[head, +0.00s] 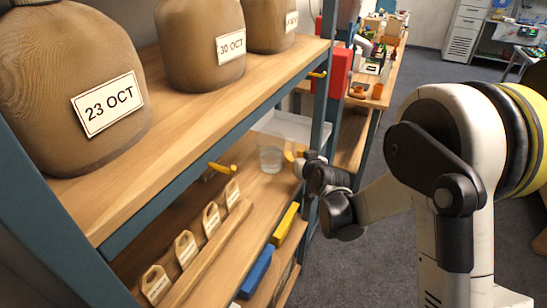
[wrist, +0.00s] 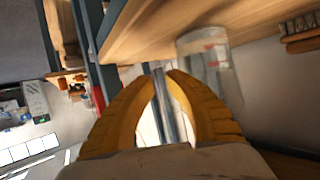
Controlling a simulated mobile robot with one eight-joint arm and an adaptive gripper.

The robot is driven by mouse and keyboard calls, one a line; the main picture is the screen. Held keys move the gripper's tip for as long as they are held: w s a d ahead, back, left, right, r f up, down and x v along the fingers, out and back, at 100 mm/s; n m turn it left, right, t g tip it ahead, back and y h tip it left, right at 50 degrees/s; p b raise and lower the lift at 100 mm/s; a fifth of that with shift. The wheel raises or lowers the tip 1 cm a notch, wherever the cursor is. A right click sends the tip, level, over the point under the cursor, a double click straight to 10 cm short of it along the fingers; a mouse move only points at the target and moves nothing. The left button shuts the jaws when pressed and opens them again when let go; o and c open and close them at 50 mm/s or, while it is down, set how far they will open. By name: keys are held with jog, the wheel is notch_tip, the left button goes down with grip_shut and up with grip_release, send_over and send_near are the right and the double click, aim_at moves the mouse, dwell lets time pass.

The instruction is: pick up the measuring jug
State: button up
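The measuring jug (head: 270,159) is a clear, see-through vessel standing on the lower wooden shelf, near its far end. In the wrist view the jug (wrist: 207,62) shows faint red markings and lies to the right of the fingertips, partly behind the right finger. My gripper (head: 294,156) is just right of the jug in the head view, apart from it. Its yellow fingers (wrist: 163,74) are parted by a narrow gap at the tips, with a metal post visible between them. Nothing is held.
A pale tray (head: 292,127) is behind the jug. Several labelled wooden tags (head: 211,219) line the lower shelf. A blue-grey post (head: 322,105) stands near my gripper. The right floor is open.

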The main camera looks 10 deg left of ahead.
jog(key=shift+x, duration=1.1)
jog(key=shift+s, duration=0.1)
grip_shut()
jog(key=shift+r, duration=0.2)
